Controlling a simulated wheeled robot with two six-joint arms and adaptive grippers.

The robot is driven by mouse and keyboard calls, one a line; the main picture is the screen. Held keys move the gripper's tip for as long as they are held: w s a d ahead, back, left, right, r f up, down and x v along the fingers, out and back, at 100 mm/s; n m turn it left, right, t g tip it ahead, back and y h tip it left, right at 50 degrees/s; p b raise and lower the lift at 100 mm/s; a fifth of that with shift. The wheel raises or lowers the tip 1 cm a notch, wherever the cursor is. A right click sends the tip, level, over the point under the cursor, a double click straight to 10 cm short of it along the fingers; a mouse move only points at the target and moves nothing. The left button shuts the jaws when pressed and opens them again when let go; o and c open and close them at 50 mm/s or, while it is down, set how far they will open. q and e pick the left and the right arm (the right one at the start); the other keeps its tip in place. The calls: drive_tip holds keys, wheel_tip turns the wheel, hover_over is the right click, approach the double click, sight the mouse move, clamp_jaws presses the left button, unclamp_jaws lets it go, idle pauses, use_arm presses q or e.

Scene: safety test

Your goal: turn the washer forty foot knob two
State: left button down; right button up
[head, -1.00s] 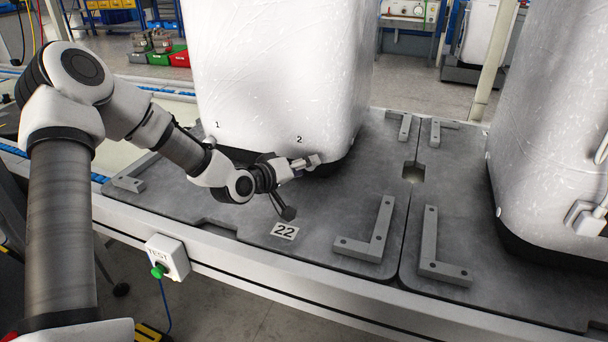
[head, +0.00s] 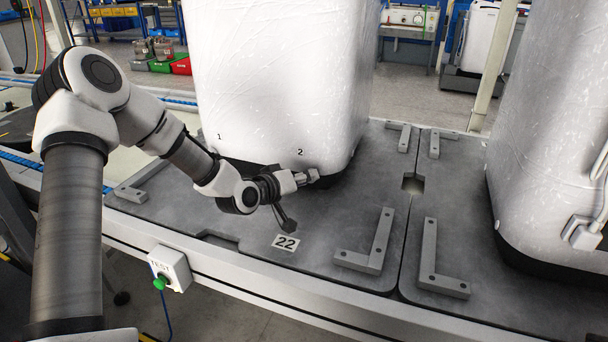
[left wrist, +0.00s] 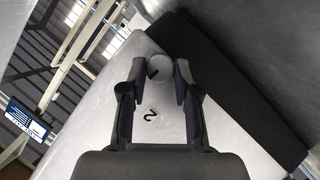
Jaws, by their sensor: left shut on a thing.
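The white washer (head: 285,80) stands upright on a grey plate, with the printed numbers 1 and 2 low on its front. My left gripper (head: 308,177) is at its lower front edge, just below the number 2. In the left wrist view, my left gripper's fingers (left wrist: 158,78) are on both sides of a small round knob (left wrist: 158,70) with a dark line on its face, and shut on it. The number 2 (left wrist: 150,114) shows beside it. The knob is mostly hidden by the fingers in the head view. My right gripper is not in view.
A tag reading 22 (head: 286,242) lies on the plate in front of this washer. Angle brackets (head: 368,245) are fixed to the plate. A second white washer (head: 550,150) stands at the right. A TEST box with a green button (head: 160,282) is on the front rail.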

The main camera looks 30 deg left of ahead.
use_arm(q)
drive_tip(key=m+y+p, duration=0.1)
drive_tip(key=p, duration=0.2)
drive_tip(key=m+g+y+p, duration=0.1)
drive_tip(key=m+p, duration=0.1)
drive_tip(key=p, duration=0.1)
drive_tip(key=m+y+p, duration=0.1)
drive_tip(key=m+p, duration=0.1)
drive_tip(key=p, duration=0.2)
drive_tip(key=shift+d+r+g+y, duration=0.3)
drive_tip(key=shift+d+r+g, duration=0.1)
drive_tip(key=shift+d+f+m+y+p, duration=0.1)
drive_tip(key=shift+f+m+y+p, duration=0.1)
drive_tip(key=shift+m+y+p, duration=0.9)
drive_tip(key=c, duration=0.8)
unclamp_jaws()
drive_tip(key=shift+w, duration=0.1)
drive_tip(key=shift+c, duration=0.2)
drive_tip(key=v, duration=1.2)
drive_tip(key=shift+r, duration=0.2)
